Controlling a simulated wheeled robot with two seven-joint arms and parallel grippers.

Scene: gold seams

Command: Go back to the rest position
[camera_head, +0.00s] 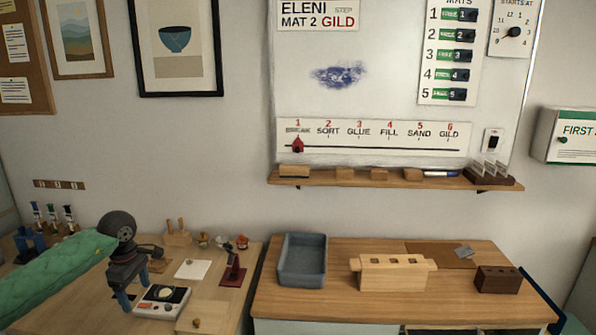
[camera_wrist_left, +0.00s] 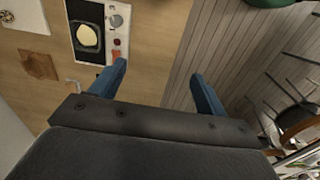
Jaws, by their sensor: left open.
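My left gripper (camera_head: 133,289) reaches in from the left in the head view, with its arm in a green sleeve. Its blue fingers point down over the left table, beside a small device with a dark plate and a pale round piece (camera_head: 163,299). In the left wrist view the gripper (camera_wrist_left: 158,85) has its two blue fingers wide apart with nothing between them. The device (camera_wrist_left: 92,32) lies beyond the left finger there, apart from it. My right gripper is in neither view.
The left table (camera_head: 225,318) also holds a red stand (camera_head: 233,270), a white card (camera_head: 193,269) and small pots. The right table (camera_head: 350,307) holds a grey tray (camera_head: 302,262), a wooden block with slots (camera_head: 390,274) and a dark block (camera_head: 498,280). A gap separates the tables.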

